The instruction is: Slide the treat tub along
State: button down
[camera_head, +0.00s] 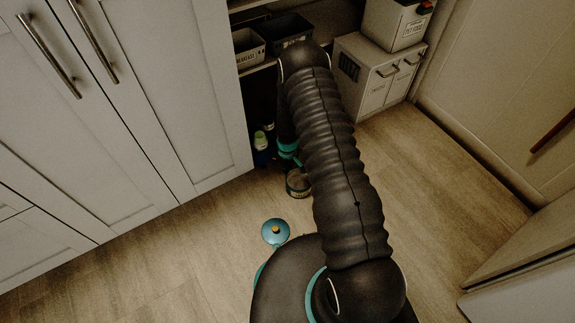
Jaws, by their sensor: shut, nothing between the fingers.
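A small round tub (298,184) with a dark rim and a paler side stands on the wood floor, just in front of the dark shelf opening. I take it to be the treat tub. My arm reaches over and down beside it. My gripper (293,162) is small and dark in this view, low at the tub's far upper side. The fingers look shut and empty. I cannot tell whether they touch the tub. The arm hides part of the floor to the tub's right.
White cabinets (130,110) close off the left. Several bottles (262,142) stand on the floor behind the tub. Bins (285,35) sit on the shelf above. A pale drawer box (375,75) stands right. A round teal-topped item (275,232) is nearer me; floor left of it is clear.

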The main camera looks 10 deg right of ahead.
jog(key=shift+f, duration=0.2)
jog(key=shift+s+d, duration=0.25)
jog(key=shift+s, duration=0.25)
jog(key=shift+s+d, duration=0.25)
jog(key=shift+s, duration=0.2)
notch_tip(320, 180, up, 10)
jog(key=p, duration=0.4)
